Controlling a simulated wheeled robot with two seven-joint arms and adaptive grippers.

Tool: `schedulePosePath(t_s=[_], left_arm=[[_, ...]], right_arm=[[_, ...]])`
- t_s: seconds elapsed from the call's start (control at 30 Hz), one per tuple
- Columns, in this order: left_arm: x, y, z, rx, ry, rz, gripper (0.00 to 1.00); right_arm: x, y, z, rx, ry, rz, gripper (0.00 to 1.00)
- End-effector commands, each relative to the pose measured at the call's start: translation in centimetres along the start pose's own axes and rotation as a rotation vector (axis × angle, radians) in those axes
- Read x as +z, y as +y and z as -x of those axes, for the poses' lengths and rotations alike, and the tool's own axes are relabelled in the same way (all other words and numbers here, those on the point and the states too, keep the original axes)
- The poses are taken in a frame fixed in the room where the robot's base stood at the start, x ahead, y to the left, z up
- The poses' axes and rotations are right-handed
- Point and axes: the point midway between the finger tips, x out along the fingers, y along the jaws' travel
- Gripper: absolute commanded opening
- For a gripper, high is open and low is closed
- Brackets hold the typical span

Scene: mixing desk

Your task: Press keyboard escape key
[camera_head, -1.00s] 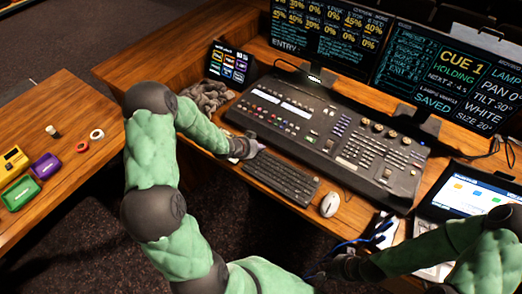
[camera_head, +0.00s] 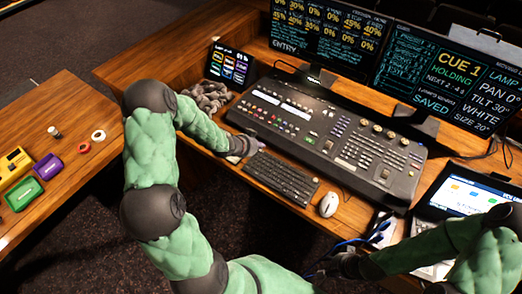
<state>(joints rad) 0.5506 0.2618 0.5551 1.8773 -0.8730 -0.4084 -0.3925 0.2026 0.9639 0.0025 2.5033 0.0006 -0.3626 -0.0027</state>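The black keyboard (camera_head: 281,178) lies on the wooden desk in front of the mixing console. My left gripper (camera_head: 255,146) is at the keyboard's far left corner, where the escape key would be. The gripper covers that corner, so the escape key itself is hidden. The fingers are small and partly hidden, and I cannot tell whether they touch a key or whether they are open or shut. My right gripper (camera_head: 318,274) is low in the view, over the front edge of the desk near blue cables. Its fingers are too dark and small to read.
The mixing console (camera_head: 330,130) stands right behind the keyboard. A white mouse (camera_head: 329,204) lies to its right. A small touch screen (camera_head: 230,65) and a coiled cable (camera_head: 208,97) are at the left. A laptop (camera_head: 463,193) is at the right. A side table (camera_head: 60,110) holds several small items.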

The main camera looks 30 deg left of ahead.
Motion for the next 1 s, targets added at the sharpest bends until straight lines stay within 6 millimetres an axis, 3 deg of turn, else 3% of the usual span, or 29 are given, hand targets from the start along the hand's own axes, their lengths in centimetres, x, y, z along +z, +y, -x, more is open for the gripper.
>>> schedulePosePath(t_s=[0.5, 1.0], left_arm=[[-3.1, -1.3, 3.2, -0.001, 0.0, 0.0, 0.0], [-3.0, -1.3, 3.2, -0.001, 0.0, 0.0, 0.0]], right_arm=[[0.1, -1.3, 3.7, 0.0, 0.0, 0.0, 0.4], [0.1, -1.3, 3.6, 0.0, 0.0, 0.0, 0.4]])
